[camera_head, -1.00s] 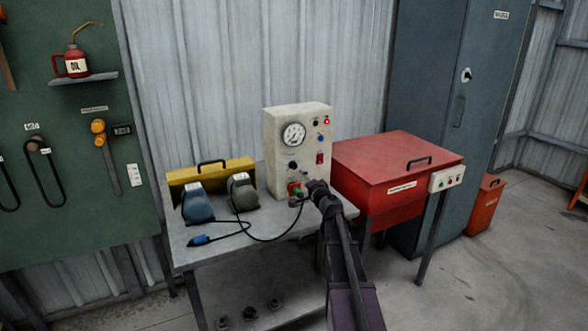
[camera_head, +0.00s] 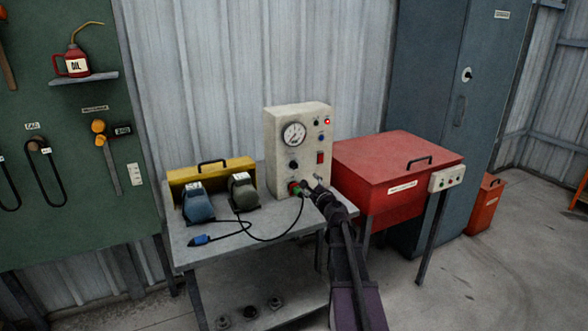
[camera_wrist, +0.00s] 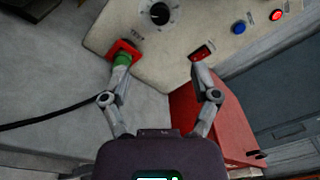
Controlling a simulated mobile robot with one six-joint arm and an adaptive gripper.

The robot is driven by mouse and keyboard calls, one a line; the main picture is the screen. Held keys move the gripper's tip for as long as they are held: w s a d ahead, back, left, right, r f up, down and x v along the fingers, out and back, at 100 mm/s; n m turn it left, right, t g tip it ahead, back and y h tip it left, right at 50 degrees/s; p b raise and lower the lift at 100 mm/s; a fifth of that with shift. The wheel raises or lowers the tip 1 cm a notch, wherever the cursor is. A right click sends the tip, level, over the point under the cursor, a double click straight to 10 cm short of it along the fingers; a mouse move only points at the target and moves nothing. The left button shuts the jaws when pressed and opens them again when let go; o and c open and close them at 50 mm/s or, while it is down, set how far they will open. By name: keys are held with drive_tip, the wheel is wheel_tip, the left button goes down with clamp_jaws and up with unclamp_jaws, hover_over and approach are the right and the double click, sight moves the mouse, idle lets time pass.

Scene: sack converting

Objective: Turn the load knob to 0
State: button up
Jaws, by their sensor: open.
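The grey-beige control box (camera_head: 270,140) stands on the bench. Its black round knob (camera_head: 294,165) sits below the gauge. The knob also shows at the top of the wrist view (camera_wrist: 160,14), with a pale pointer mark and a dial scale around it. The label is too small to read, and I cannot tell the exact setting. My gripper (camera_wrist: 161,66) is open and empty, below the knob and apart from it. Its left finger is by a green plug (camera_wrist: 122,60) in a red socket, and its right finger is by a red rocker switch (camera_wrist: 201,52).
A dark cable runs from the plug across the bench (camera_head: 215,255). A yellow box (camera_head: 240,168) and two small machines stand at the left. A red chest (camera_head: 395,155) is close on the right. A blue button (camera_wrist: 239,27) and red lamp (camera_wrist: 276,14) are on the panel.

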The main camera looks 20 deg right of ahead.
sight(295, 166)
idle(0.3)
drive_tip(key=w, duration=1.4)
drive_tip(key=shift+d, duration=0.25)
drive_tip(key=shift+s, duration=0.1)
clamp_jaws()
